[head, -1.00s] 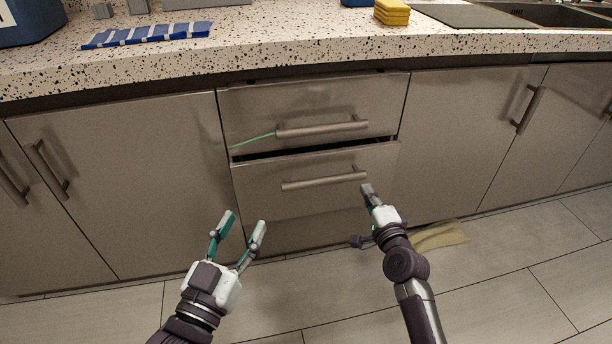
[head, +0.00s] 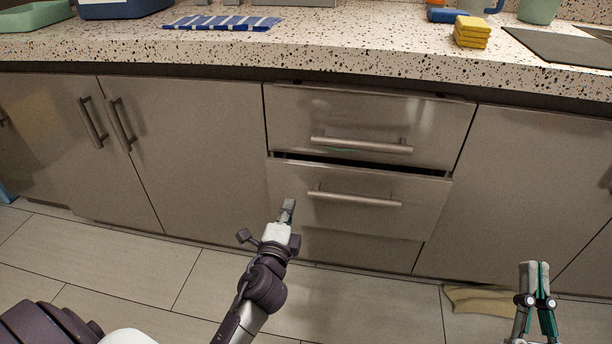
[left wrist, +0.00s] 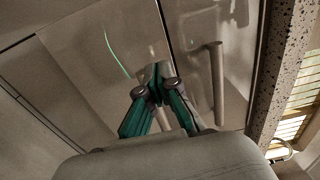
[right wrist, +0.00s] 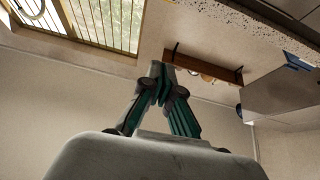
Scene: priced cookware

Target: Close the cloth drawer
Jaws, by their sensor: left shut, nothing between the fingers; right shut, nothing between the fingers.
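The grey drawer front (head: 350,215) with a bar handle (head: 355,198) stands slightly out from the cabinet, with a dark gap along its top edge. I cannot see its contents, so I cannot tell whether it holds cloth. My left gripper (head: 288,207) is shut and empty, in front of the drawer's lower left part. I cannot tell whether it touches. The left wrist view shows its closed fingers (left wrist: 158,80) before grey fronts and a handle. My right gripper (head: 534,266) is shut and empty, to the right of the drawers; its fingers also show in the right wrist view (right wrist: 162,78).
An upper drawer (head: 370,120) sits above the gap. Cabinet doors (head: 195,150) flank the drawers. The speckled counter (head: 350,60) overhangs them, bearing a striped blue cloth (head: 222,23) and yellow sponges (head: 471,33). A yellowish cloth (head: 480,299) lies on the tiled floor.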

